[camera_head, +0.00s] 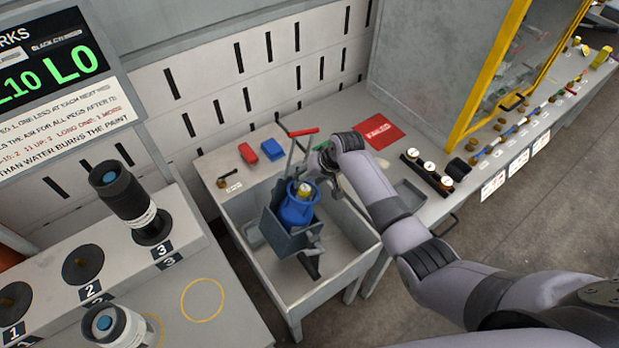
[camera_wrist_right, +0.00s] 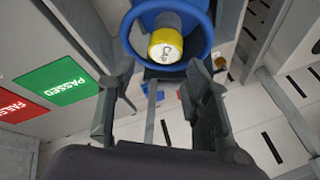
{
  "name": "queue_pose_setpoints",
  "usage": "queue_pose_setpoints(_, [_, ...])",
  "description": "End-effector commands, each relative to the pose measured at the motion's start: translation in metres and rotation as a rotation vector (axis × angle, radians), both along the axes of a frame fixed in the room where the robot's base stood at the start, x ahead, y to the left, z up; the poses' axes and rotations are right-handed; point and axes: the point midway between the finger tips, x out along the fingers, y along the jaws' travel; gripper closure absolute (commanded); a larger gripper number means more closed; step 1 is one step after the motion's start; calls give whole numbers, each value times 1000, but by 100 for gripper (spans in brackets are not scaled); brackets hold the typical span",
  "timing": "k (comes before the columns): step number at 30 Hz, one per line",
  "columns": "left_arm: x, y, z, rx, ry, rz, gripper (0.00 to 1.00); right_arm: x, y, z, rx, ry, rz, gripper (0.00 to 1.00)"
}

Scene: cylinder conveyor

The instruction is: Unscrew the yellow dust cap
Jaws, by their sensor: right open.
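The yellow dust cap (camera_head: 304,190) sits on top of a blue cylinder (camera_head: 296,212), which stands in a dark grey holder (camera_head: 283,240) over the light grey basin. In the right wrist view the yellow cap (camera_wrist_right: 166,46) shows inside the blue collar ring (camera_wrist_right: 134,50) of the cylinder. My right gripper (camera_head: 328,160) is beside the cylinder's top at the back right. In the wrist view its two fingers (camera_wrist_right: 160,90) are spread, with the cap beyond and between them; nothing is held. My left gripper is out of view.
The grey basin (camera_head: 325,300) surrounds the holder. A lever with a red handle (camera_head: 303,132) rises behind the cylinder. Red (camera_head: 248,153) and blue (camera_head: 272,149) blocks lie on the bench, with a red FAILED mat (camera_head: 378,131) to the right. Black cylinders stand on the left rack.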

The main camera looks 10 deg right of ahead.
Motion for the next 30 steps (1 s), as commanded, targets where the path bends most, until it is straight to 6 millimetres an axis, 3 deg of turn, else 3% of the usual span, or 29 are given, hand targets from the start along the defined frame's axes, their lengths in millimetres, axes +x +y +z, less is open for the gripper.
queue_pose_setpoints(8, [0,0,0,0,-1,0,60,0,1,0,-42,104,-290,55])
queue_pose_setpoints(20, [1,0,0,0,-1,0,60,1,1,1,-50,125,-347,55])
queue_pose_setpoints(30, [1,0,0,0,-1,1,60,1,1,1,-113,276,-763,55])
